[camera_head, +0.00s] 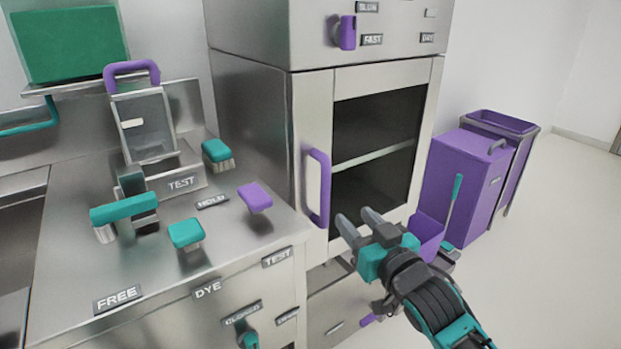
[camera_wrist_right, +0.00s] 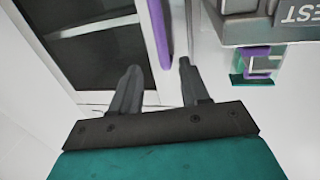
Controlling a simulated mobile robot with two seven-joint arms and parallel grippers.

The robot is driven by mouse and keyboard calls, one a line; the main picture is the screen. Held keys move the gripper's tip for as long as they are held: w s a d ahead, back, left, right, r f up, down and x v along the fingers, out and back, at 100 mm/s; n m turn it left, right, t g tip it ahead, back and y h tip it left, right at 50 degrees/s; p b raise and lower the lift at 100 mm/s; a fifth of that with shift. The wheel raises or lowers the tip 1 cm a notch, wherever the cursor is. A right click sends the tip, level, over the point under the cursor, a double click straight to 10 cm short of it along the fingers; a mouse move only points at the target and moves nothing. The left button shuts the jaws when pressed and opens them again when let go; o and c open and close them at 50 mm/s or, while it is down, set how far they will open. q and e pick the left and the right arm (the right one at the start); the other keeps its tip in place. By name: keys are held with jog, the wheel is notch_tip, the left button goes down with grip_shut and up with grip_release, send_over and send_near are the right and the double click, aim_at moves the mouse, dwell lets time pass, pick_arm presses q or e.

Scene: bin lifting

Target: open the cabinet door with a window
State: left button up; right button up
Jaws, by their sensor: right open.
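The cabinet door (camera_head: 311,140) has a dark window (camera_head: 375,150) with a shelf behind it, and it looks shut in the head view. Its purple handle (camera_head: 318,188) stands upright on the left side of the door. My right gripper (camera_head: 358,226) is open and empty, just right of and below the handle's lower end. In the right wrist view the handle (camera_wrist_right: 160,30) shows ahead of the two fingers (camera_wrist_right: 157,85), between their lines, and no contact is visible. The window (camera_wrist_right: 90,55) is at upper left there. My left gripper is not in view.
A steel counter (camera_head: 240,235) with teal and purple knobs stands left of the cabinet. A purple bin (camera_head: 462,185) and a purple cart (camera_head: 512,125) stand to the right. A drawer (camera_head: 345,310) is below the door. The floor (camera_head: 560,230) at the right is clear.

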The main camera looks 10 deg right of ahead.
aim_at(328, 187)
jog(key=w, duration=0.4)
jog(key=w+a+b, duration=0.1)
jog(key=w, duration=0.4)
jog(key=w+a, duration=0.1)
jog(key=w, duration=0.3)
jog(key=shift+w+r+b, duration=0.2)
jog(key=shift+b, duration=0.2)
grip_shut()
